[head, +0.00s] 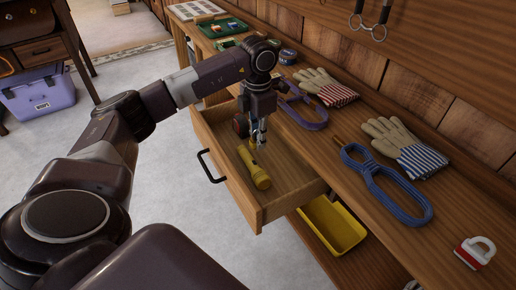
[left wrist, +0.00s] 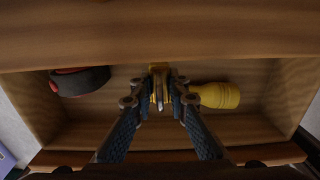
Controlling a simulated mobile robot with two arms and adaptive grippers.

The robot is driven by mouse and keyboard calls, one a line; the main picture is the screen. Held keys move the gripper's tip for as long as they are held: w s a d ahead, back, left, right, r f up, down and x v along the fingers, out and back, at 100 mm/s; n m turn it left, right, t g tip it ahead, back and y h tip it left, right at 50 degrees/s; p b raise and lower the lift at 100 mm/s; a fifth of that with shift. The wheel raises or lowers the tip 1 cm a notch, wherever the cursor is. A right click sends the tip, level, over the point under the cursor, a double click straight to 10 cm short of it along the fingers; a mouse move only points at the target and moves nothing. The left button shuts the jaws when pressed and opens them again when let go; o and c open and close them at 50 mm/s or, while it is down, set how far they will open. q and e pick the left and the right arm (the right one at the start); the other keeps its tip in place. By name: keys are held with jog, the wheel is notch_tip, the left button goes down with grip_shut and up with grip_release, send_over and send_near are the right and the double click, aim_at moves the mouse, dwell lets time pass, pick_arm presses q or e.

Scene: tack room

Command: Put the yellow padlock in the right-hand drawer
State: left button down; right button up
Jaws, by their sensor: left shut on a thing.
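My left gripper (head: 259,139) reaches down into an open wooden drawer (head: 240,187) under the bench. In the left wrist view the gripper (left wrist: 160,103) is shut on the yellow padlock (left wrist: 159,74), which shows between the fingertips with its metal shackle towards the camera. The padlock is mostly hidden in the head view. I cannot tell whether it touches the drawer floor. A yellow flashlight (head: 254,168) lies in the drawer beside the gripper; it also shows in the left wrist view (left wrist: 217,95). My right gripper is not in view.
A black and red round item (left wrist: 80,80) lies in the drawer. A yellow bin (head: 334,226) is below the bench. A purple cooler (head: 39,96) stands at left.

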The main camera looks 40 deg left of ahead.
pick_arm(q)
jog(key=shift+f, duration=1.8)
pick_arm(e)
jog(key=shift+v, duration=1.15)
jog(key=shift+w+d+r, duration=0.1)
pick_arm(q)
jog(key=shift+f+b, duration=0.2)
jog(key=shift+b, duration=0.1)
jog(key=c, duration=1.9)
grip_release()
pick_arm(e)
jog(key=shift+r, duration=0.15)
pick_arm(q)
jog(key=shift+r, duration=0.2)
notch_tip(320, 180, up, 11)
jog(key=shift+f+p, duration=0.15)
jog(key=shift+p, duration=0.95)
jog(key=shift+r, duration=0.65)
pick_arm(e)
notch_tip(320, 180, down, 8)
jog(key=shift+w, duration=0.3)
